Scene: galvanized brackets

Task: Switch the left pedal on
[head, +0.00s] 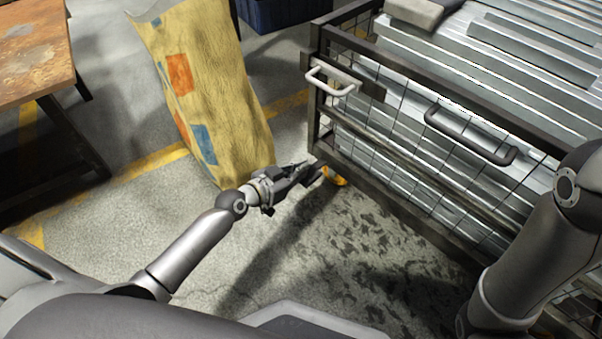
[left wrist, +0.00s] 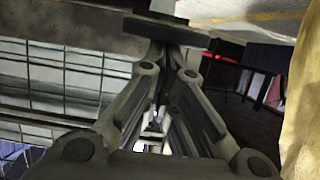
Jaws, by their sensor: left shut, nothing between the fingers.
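A small orange-yellow pedal (head: 336,177) sits low at the near left corner of the wire-sided cart (head: 400,185), just above the floor. Its far part is hidden behind my gripper and the cart's corner. My left gripper (head: 316,168) is shut and empty. Its tips are right at the corner, just left of and above the pedal; I cannot tell whether they touch it. In the left wrist view the fingers (left wrist: 172,62) close together beside a dark frame bar, and the pedal cannot be made out. My right gripper is out of view; only its arm shows at the right.
The cart holds galvanized metal profiles and has a white handle (head: 330,82) and a dark handle (head: 470,135). A large yellowish sack (head: 205,90) stands close left of my left gripper. A rusty-topped table (head: 35,50) is at far left. Floor in front of the cart is clear.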

